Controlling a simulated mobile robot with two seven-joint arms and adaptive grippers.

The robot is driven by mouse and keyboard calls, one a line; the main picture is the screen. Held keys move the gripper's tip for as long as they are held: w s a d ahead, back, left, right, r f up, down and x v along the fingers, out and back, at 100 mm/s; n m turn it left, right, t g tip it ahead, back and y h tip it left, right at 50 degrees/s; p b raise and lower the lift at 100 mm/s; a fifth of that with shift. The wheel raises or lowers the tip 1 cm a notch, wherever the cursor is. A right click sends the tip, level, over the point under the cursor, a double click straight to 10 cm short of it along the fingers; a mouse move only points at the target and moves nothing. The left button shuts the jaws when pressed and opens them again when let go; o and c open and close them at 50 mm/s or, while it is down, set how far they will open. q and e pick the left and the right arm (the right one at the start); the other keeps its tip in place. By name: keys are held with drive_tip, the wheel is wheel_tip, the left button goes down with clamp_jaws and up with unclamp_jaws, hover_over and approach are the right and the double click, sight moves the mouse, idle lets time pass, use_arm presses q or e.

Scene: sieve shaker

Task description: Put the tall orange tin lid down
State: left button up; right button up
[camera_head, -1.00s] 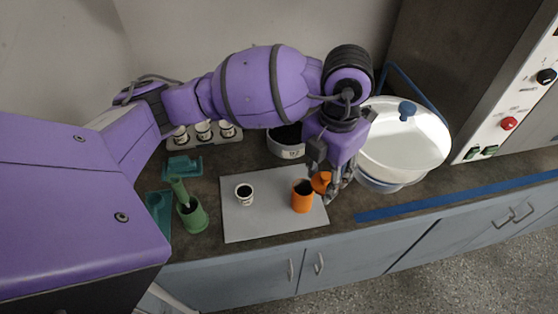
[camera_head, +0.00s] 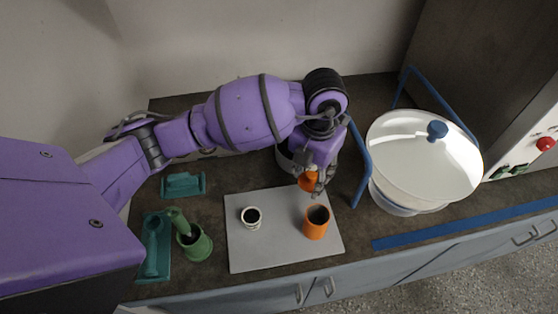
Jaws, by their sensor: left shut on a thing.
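The tall orange tin (camera_head: 316,223) stands upright and open on the right part of the grey mat (camera_head: 250,258); its dark inside shows. My left gripper (camera_head: 316,186) is shut on the orange lid (camera_head: 307,181), just behind the tin and apart from it in the picture. I cannot tell whether the lid touches the mat or is held above it. The fingers partly hide the lid. My right gripper is not in view.
A small white cup (camera_head: 251,217) stands on the mat's left part. A green mortar (camera_head: 195,243) and teal holders (camera_head: 183,184) are left of the mat. A white lidded bowl (camera_head: 420,160) with a blue frame (camera_head: 362,165) stands at right.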

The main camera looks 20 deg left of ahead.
sight(311, 173)
use_arm(q)
drive_tip(key=shift+w+f, duration=0.2)
drive_tip(key=shift+f, duration=2.4)
drive_tip(key=shift+f, duration=0.15)
drive_tip(key=o, duration=1)
drive_tip(key=shift+c, duration=0.2)
wheel_tip(311, 173, up, 12)
drive_tip(key=shift+r, duration=0.15)
